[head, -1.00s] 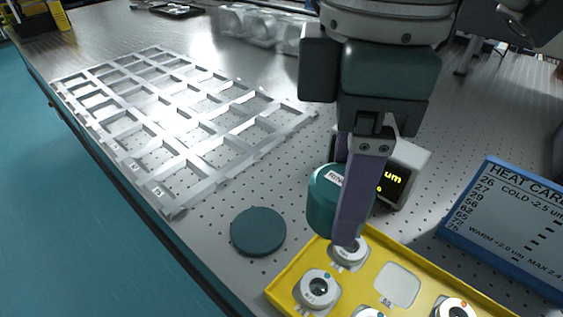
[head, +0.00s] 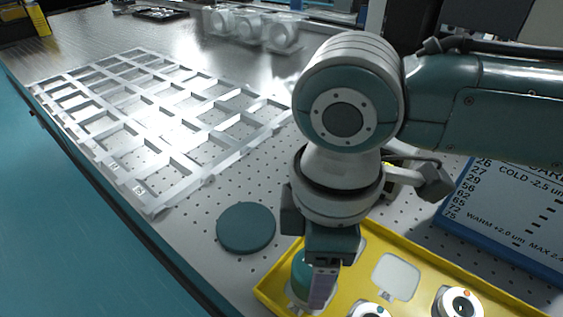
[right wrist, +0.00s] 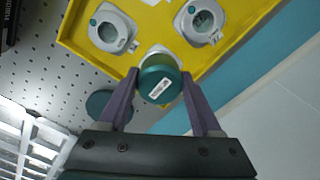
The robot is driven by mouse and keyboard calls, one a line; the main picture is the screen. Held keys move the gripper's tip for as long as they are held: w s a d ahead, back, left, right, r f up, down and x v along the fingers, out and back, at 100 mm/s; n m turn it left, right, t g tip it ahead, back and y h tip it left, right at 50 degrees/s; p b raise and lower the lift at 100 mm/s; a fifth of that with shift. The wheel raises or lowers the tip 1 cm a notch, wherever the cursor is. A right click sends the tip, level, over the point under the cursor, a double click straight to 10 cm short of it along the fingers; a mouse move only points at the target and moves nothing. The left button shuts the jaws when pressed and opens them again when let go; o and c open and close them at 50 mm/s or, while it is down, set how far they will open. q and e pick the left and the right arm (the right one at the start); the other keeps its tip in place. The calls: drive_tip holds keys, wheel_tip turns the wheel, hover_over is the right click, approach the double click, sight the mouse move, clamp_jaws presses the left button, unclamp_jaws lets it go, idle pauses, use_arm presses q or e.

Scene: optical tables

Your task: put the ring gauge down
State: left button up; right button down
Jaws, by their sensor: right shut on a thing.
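The ring gauge is a teal cylinder (head: 301,267) with a white label. It also shows between the fingers in the right wrist view (right wrist: 158,86). My right gripper (head: 322,288) points down and is shut on it, at the left corner of the yellow tray (head: 375,247). In the right wrist view my right gripper's purple fingers (right wrist: 157,92) stand either side of the gauge. The gauge is over or on a grey round fixture (right wrist: 157,56) there; I cannot tell whether they touch. My left gripper is not in view.
A teal disc (head: 246,227) lies left of the tray. Other grey fixtures (head: 459,303) sit in the tray, beside a pale empty pad (head: 397,276). A white lattice rack (head: 205,143) lies at left. A blue-framed heat card (head: 510,205) stands at right. My arm hides most of the display box.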

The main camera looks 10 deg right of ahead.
drive_tip(key=shift+c, duration=0.4)
unclamp_jaws()
drive_tip(key=shift+f, duration=0.1)
